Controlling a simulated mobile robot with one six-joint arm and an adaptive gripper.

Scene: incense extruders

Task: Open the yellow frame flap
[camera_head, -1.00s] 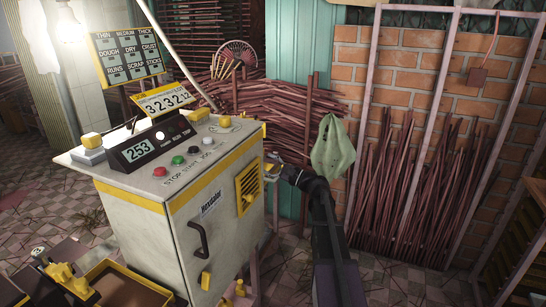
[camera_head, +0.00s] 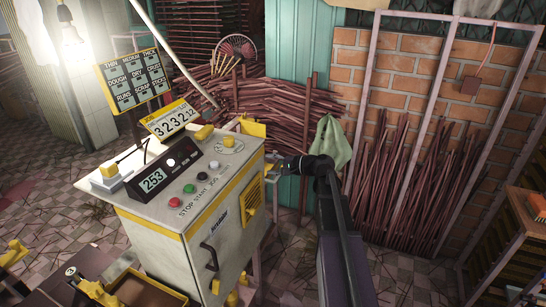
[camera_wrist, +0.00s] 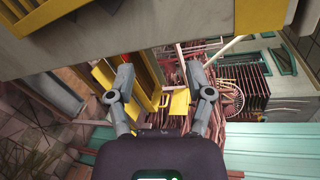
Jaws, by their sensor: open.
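A yellow flap-like part (camera_head: 252,128) sticks out at the far right edge of the cabinet top in the head view. In the wrist view a yellow plate (camera_wrist: 180,102) with a small handle-like loop beside it lies between and beyond my fingers, and a yellow frame strip (camera_wrist: 147,62) runs along the machine's side. I cannot tell for certain which piece is the flap. My gripper (camera_wrist: 160,78) is open and empty, its fingers apart. In the head view my gripper (camera_head: 274,168) is beside the cabinet's right side, partly hidden by it.
Stick bundles lean behind and along the brick wall (camera_head: 400,105). A wooden shelf (camera_head: 500,250) stands at right. Open tiled floor lies between.

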